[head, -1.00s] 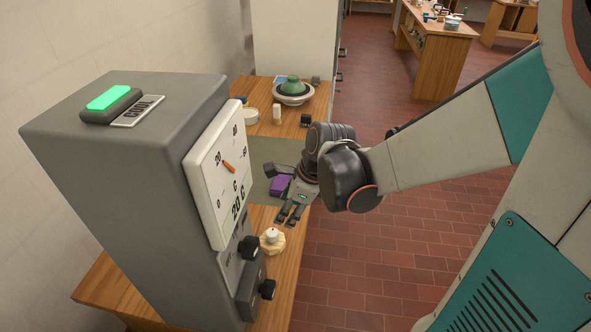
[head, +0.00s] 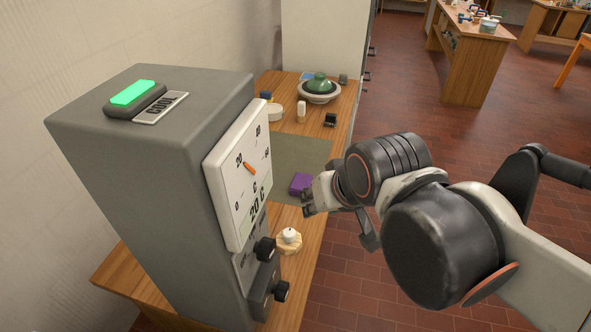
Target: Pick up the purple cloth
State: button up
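The purple cloth (head: 299,184) is a small folded bundle on the grey-green mat (head: 290,152) on the wooden bench. My gripper (head: 306,203) is just right of and slightly in front of the cloth in the picture, at the bench's right edge. Its fingers are small and partly hidden by its own body, so I cannot tell whether they are open or shut. I cannot tell whether they touch the cloth.
A grey kiln-like box (head: 160,170) with a dial (head: 240,175) stands at the left and hides part of the bench. A pale scalloped piece (head: 288,241) sits in front of the cloth. Behind are a white pot (head: 301,111), a black block (head: 330,120) and a green-domed bowl (head: 319,92).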

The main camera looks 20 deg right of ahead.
aim_at(301, 181)
jog(key=i+l, duration=0.2)
jog(key=l, duration=0.2)
jog(key=i+l+u, duration=0.1)
jog(key=l, duration=0.25)
jog(key=i+l, duration=0.2)
jog(key=l, duration=0.2)
jog(key=i+l+u, duration=0.1)
jog(key=l, duration=0.3)
jog(key=i+l, duration=0.25)
jog(key=l, duration=0.15)
jog(key=u, duration=0.45)
jog(key=k+l+u, duration=0.1)
jog(key=u, duration=0.85)
jog(key=i+l+u, duration=0.15)
jog(key=k+j, duration=0.05)
